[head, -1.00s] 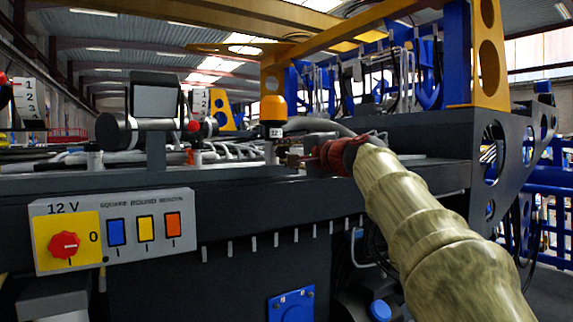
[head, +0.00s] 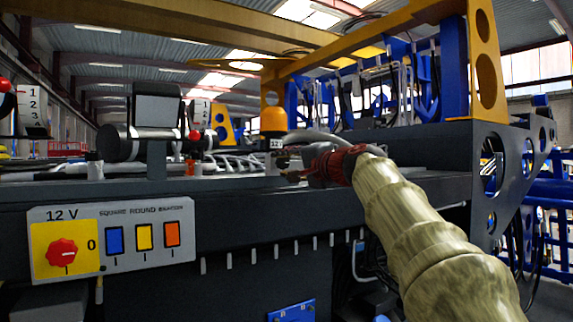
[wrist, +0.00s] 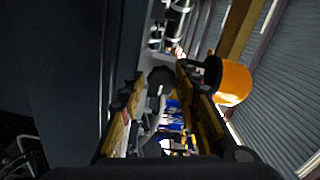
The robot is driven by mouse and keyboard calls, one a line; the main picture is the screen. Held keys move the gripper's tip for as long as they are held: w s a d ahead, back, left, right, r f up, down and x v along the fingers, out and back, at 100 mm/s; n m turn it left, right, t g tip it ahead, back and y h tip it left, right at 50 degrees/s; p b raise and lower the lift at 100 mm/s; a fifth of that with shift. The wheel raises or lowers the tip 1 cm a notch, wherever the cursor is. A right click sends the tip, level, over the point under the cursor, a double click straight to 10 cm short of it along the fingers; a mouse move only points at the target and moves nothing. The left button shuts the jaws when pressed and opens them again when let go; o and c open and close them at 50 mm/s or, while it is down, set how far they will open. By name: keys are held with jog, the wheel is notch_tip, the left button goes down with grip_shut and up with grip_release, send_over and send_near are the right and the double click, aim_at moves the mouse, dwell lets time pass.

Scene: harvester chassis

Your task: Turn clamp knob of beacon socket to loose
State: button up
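The orange beacon (head: 274,120) with a small "12" label stands upright on the dark chassis in the middle of the head view. It also shows sideways in the wrist view (wrist: 236,82), just right of my right finger. The socket under the beacon is mostly hidden by my gripper and cables. My gripper (head: 292,160) is beside the beacon's base at its right. In the wrist view its two fingers (wrist: 160,85) are apart. A dark, rounded piece (wrist: 161,77), possibly the clamp knob, shows between the fingertips; contact cannot be told.
A 12 V panel (head: 180,208) with a red knob (head: 62,252) and blue, yellow and orange squares is on the chassis front at left. Grey hoses (head: 225,161) lie behind the front edge. A yellow frame (head: 484,60) rises at right.

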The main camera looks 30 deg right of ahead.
jog(key=o, duration=0.3)
jog(key=shift+r, duration=0.1)
jog(key=shift+s, duration=0.25)
jog(key=s, duration=1.1)
jog(key=shift+s+d, duration=0.2)
jog(key=shift+s, duration=0.05)
